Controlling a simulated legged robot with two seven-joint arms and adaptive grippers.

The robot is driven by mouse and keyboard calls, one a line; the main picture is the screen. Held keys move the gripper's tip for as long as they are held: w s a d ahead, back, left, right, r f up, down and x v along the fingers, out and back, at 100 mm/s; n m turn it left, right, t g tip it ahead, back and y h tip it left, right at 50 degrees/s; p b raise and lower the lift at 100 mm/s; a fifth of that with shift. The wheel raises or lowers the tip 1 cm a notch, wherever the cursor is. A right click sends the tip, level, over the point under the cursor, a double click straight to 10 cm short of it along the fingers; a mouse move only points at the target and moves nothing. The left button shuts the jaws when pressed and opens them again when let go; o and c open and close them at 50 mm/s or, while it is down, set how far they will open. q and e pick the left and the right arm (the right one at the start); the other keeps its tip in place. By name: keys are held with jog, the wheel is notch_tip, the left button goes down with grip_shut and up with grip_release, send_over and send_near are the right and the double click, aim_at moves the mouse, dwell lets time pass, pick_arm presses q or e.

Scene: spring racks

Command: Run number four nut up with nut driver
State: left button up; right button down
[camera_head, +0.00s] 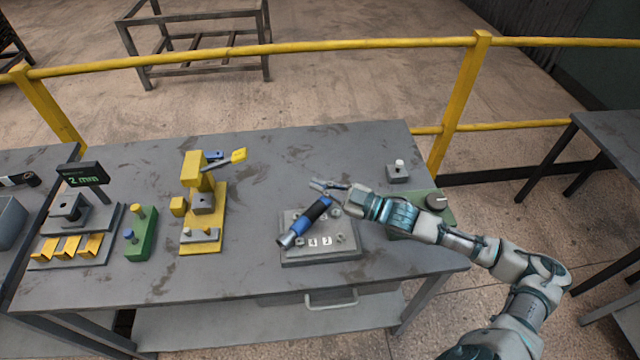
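The nut driver (303,223), with a blue and black handle and a silver end, lies slanted across the grey nut plate (347,255). It hides part of the plate; I cannot tell whether it touches it. The plate carries several small nuts, one of them a nut (340,238) at the right, and small white number labels, one reading 4 (312,242). My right gripper (322,185) is just beyond the upper, black end of the driver. Its fingers point left; whether they grip anything is unclear. My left gripper is out of view.
A yellow press (204,215), a green stand (141,233) and a 2 mm gauge (84,176) stand left. The table between press and plate is clear.

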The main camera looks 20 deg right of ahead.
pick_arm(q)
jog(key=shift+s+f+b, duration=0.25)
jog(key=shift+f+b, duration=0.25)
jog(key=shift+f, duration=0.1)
pick_arm(e)
notch_tip(320, 180, down, 6)
dwell(5.8)
pick_arm(q)
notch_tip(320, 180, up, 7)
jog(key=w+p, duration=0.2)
jog(key=p, duration=0.4)
pick_arm(e)
notch_tip(320, 180, up, 7)
